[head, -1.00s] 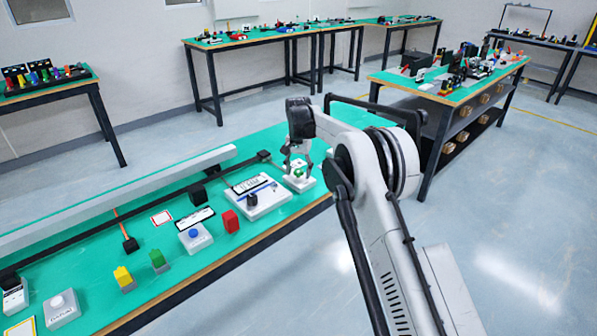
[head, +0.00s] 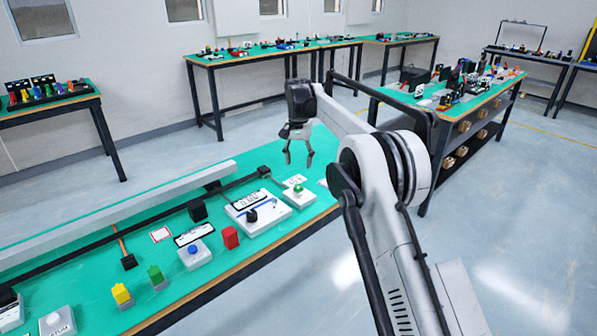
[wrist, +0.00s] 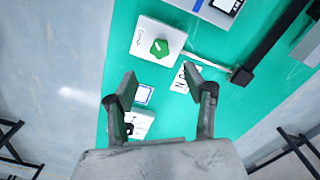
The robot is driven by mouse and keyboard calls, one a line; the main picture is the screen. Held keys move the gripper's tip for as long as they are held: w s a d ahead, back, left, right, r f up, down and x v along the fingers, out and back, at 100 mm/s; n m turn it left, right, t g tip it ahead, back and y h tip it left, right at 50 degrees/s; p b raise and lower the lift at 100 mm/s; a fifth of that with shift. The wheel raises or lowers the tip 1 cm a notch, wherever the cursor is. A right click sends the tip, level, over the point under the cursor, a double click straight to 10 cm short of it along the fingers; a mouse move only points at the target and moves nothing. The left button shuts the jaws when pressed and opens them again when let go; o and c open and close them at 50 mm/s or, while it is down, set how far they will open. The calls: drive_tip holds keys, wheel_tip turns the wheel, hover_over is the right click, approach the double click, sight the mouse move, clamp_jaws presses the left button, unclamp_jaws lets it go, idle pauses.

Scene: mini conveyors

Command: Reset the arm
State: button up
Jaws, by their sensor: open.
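My gripper (head: 298,160) is open and empty, raised above the far end of the green table (head: 240,172) in the head view. In the wrist view my gripper (wrist: 160,95) shows its two fingers spread apart with nothing between them but the table below. A white box with a green knob (head: 299,194) sits on the table below my gripper. The same box with the green knob (wrist: 158,47) shows beyond the fingertips in the wrist view, clear of them.
A panel with a dial (head: 262,212), a red block (head: 230,238), a blue-button box (head: 194,254), and yellow (head: 121,294) and green (head: 156,276) blocks stand along the table. A long grey rail (head: 110,219) runs behind them. Other tables stand farther back.

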drive_tip(key=shift+r, duration=0.5)
drive_tip(key=s+d+r+t, duration=0.1)
drive_tip(key=s+d+r, duration=0.3)
drive_tip(key=r, duration=0.2)
drive_tip(key=s+d+r+t, duration=0.1)
drive_tip(key=s+d+r, duration=0.3)
drive_tip(key=r, duration=0.3)
drive_tip(key=s+d+r+n+t, duration=0.1)
drive_tip(key=s+d+r, duration=0.25)
drive_tip(key=s, duration=0.35)
drive_tip(key=s+d+r+t, duration=0.1)
drive_tip(key=s+d+r, duration=0.2)
drive_tip(key=s+d, duration=0.3)
drive_tip(key=s+d+f+n+t, duration=0.1)
drive_tip(key=s+d, duration=0.1)
drive_tip(key=s, duration=0.7)
drive_tip(key=s+d+f, duration=0.1)
drive_tip(key=s+d, duration=0.2)
drive_tip(key=s, duration=0.5)
drive_tip(key=s+d+f+t, duration=0.2)
drive_tip(key=s+f, duration=0.7)
drive_tip(key=s, duration=0.6)
drive_tip(key=shift+d+f+n, duration=0.2)
drive_tip(key=shift+d+n, duration=0.2)
drive_tip(key=shift+d, duration=0.25)
